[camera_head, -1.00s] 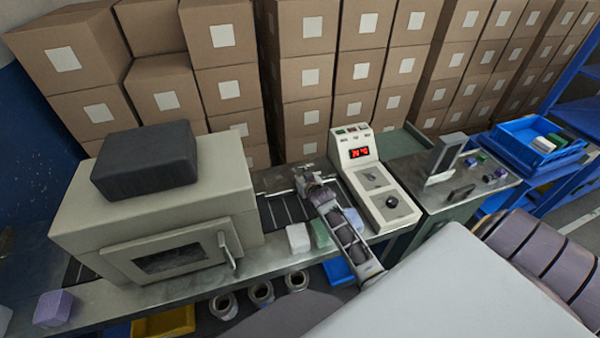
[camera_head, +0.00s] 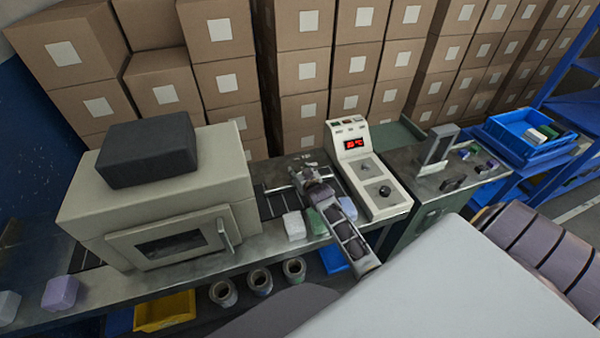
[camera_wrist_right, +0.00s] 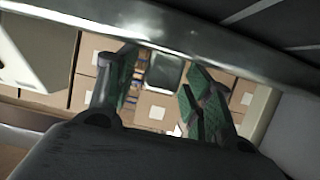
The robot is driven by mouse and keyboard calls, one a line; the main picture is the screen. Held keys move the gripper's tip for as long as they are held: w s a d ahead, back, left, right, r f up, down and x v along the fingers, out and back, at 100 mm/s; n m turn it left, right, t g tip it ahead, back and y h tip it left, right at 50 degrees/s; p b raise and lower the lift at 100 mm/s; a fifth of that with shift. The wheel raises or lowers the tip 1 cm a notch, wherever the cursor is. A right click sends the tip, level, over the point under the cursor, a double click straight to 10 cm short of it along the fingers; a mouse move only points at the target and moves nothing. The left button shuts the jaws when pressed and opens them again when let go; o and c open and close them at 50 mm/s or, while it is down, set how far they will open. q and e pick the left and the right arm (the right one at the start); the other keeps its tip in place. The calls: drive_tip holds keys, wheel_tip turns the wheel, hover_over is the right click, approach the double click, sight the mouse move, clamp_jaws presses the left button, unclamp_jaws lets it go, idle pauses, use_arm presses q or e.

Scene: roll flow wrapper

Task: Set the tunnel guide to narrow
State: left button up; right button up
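The beige tunnel housing (camera_head: 85,213) stands on the left of the bench, with a windowed door on its front. A belt with dark cross bars (camera_head: 272,203) runs out of its right side. I cannot clearly pick out the tunnel guide; thin metal parts near the gripper are too small to tell. My left gripper is not in view.
The control box (camera_head: 352,172) with a red display and black knob stands right of the gripper. A white block (camera_head: 294,225) and a green block (camera_head: 317,222) sit in front of the belt. Stacked cartons (camera_head: 303,66) fill the back.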

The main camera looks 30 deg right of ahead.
drive_tip(key=shift+r, duration=5.05)
drive_tip(key=shift+f, duration=0.1)
